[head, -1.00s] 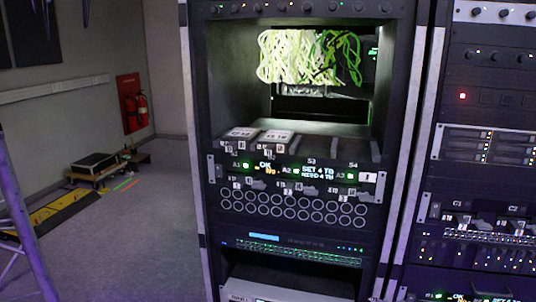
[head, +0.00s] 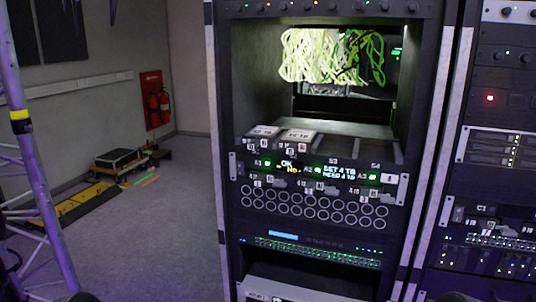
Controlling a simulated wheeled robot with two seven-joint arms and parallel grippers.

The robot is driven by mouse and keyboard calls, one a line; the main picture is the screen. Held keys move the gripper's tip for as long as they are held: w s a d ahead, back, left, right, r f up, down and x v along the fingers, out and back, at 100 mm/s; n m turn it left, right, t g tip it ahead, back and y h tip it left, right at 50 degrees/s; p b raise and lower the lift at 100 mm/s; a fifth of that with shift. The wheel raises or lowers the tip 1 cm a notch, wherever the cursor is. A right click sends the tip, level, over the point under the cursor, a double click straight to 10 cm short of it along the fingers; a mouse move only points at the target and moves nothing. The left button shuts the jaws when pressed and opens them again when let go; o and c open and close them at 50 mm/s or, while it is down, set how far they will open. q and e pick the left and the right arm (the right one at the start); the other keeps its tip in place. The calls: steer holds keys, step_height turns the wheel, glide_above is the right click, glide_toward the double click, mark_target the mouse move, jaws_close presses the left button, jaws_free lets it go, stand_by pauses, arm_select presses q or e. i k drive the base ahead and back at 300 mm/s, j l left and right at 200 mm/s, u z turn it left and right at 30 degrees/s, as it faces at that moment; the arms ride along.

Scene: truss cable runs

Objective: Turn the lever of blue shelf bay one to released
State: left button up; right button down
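A rack shelf (head: 345,130) shows in the middle of the head view. Two pale labelled blocks (head: 263,131) sit in its left bays; the right bays, marked S3 and S4, look empty. Below is a panel (head: 235,166) with green lights and small displays reading OK and SET 4 TB. Small grey levers (head: 310,186) with white tags run along the panel's lower part. They are too small for me to tell their positions. I cannot make out which one belongs to blue shelf bay one, and no blue shelf marking is readable. Neither gripper can be made out.
Pale and green cables (head: 330,57) hang at the back of the rack opening. A second rack (head: 497,150) stands at the right. A truss leg (head: 40,170) rises at the left. Open floor (head: 165,240) lies between truss and rack. A fire extinguisher (head: 160,106) hangs on the far wall.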

mark_target(505, 229)
steer(key=l+z, duration=0.4)
steer(key=i+l+z, duration=0.15)
steer(key=l+z, duration=0.2)
steer(key=i+l+z, duration=0.1)
steer(key=l+z, duration=0.3)
